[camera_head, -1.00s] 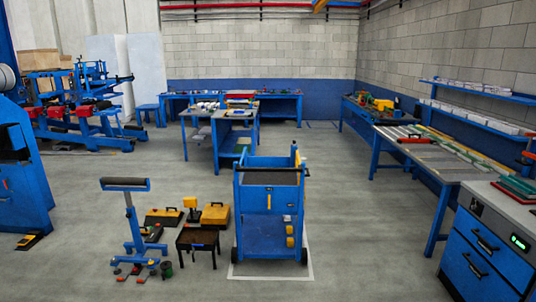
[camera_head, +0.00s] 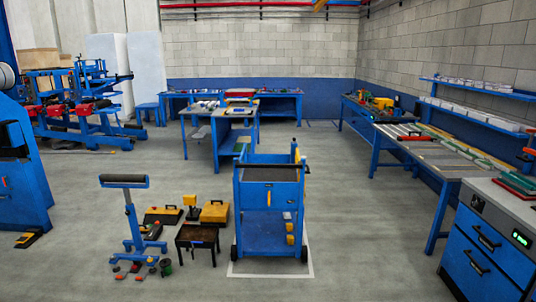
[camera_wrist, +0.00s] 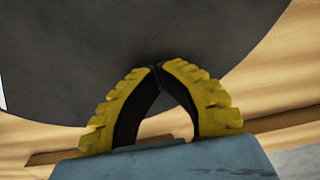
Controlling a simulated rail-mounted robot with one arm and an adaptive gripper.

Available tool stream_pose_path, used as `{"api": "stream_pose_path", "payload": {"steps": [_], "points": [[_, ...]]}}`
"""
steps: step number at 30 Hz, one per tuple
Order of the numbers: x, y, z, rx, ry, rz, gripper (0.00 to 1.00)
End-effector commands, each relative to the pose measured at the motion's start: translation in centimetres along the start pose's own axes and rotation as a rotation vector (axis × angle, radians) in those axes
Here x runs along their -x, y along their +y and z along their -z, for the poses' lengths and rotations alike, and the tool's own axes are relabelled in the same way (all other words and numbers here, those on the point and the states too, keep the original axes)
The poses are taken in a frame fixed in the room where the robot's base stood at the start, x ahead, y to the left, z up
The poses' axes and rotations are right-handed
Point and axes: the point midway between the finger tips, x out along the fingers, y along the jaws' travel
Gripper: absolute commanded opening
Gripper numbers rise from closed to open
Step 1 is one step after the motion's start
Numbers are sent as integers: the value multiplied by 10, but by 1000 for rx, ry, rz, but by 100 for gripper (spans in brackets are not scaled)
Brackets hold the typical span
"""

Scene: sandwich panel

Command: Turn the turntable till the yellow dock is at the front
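A large dark grey round disc (camera_wrist: 110,50), which looks like the turntable, fills the upper part of the wrist view. It lies over a light wooden surface. My gripper (camera_wrist: 159,68) has yellow ribbed fingers with black inner sides. Its fingertips meet, with nothing seen between them. The tips overlap the disc's lower edge in the picture; I cannot tell whether they touch it. No yellow dock can be made out in either view. Neither the disc nor my gripper shows in the head view.
In the head view a blue trolley (camera_head: 268,210) stands mid-floor. A roller stand (camera_head: 130,215) and toolboxes (camera_head: 214,212) are left of it. A long workbench (camera_head: 440,160) and a blue drawer cabinet (camera_head: 485,250) line the right. The floor between trolley and cabinet is clear.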

Motion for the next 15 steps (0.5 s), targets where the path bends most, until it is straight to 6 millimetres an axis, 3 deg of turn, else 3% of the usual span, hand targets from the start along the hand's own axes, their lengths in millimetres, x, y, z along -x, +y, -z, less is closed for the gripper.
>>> {"api": "stream_pose_path", "payload": {"steps": [15], "points": [[-4,-7,-7,1,-6,-4,0]]}}
